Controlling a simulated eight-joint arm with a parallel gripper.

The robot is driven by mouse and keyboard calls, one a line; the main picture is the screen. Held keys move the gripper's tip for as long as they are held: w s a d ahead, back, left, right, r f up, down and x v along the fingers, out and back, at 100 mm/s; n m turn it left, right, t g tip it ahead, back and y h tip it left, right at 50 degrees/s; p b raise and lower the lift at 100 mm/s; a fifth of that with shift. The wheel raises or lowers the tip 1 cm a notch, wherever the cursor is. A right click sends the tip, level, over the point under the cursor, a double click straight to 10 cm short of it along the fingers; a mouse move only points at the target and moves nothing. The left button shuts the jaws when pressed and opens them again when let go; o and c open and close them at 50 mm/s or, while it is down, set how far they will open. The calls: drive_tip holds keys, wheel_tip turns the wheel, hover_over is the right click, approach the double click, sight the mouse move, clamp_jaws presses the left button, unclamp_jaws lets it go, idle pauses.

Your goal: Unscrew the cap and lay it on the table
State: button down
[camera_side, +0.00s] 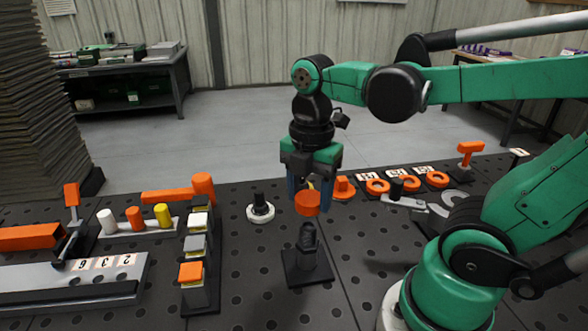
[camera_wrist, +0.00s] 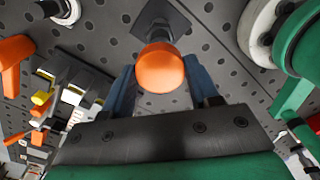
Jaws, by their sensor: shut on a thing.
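The orange cap (camera_side: 308,204) is between the blue fingers of my gripper (camera_side: 308,194), which is shut on it. In the side view the cap hangs just above a black threaded neck (camera_side: 308,238), with a small gap showing between them. The neck stands upright on a dark square base plate (camera_side: 306,272) on the perforated table (camera_side: 345,300). In the wrist view the cap (camera_wrist: 160,70) sits between the fingertips and hides most of the neck; part of the plate (camera_wrist: 160,18) shows beyond it.
A black knob on a white disc (camera_side: 260,208) stands left of the neck. A row of blocks (camera_side: 194,245) and colored pegs (camera_side: 135,216) is at left. Table in front of the plate is clear.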

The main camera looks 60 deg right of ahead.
drive_tip(key=shift+w+r, duration=0.1)
idle(0.3)
drive_tip(key=shift+w, duration=0.35)
drive_tip(key=n, duration=0.2)
hover_over(253, 250)
wheel_tip(253, 250, down, 6)
drive_tip(key=shift+f, duration=2.05)
drive_tip(key=shift+f, duration=1.8)
unclamp_jaws()
